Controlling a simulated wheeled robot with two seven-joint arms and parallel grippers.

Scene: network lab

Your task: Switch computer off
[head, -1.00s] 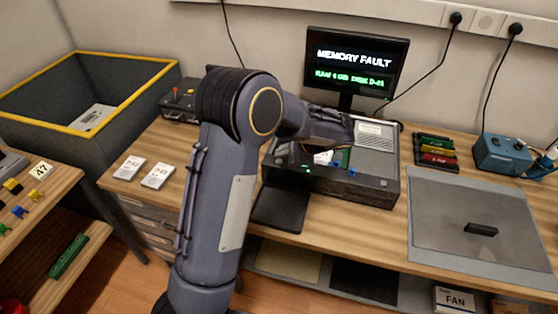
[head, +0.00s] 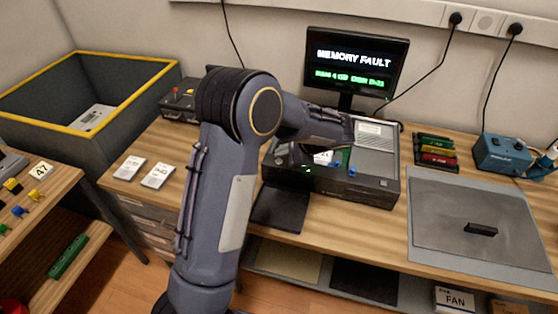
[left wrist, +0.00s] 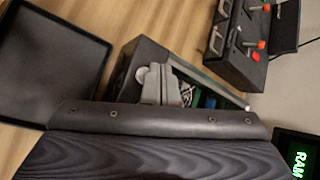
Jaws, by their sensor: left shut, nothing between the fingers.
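The computer (head: 372,188) is a dark open-topped case on the bench. In the left wrist view my left gripper (left wrist: 158,80) is shut and empty, over the case (left wrist: 140,55) beside a pale round part. I cannot tell whether it touches. My right gripper is not in view.
A dark flat panel (head: 279,210) lies before the case. A grey mat (head: 450,205) with a black block, coloured modules (head: 437,150) and a blue box (head: 502,153) are to the right. A yellow-rimmed bin (head: 150,90) and a switch box (head: 180,101) are to the left.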

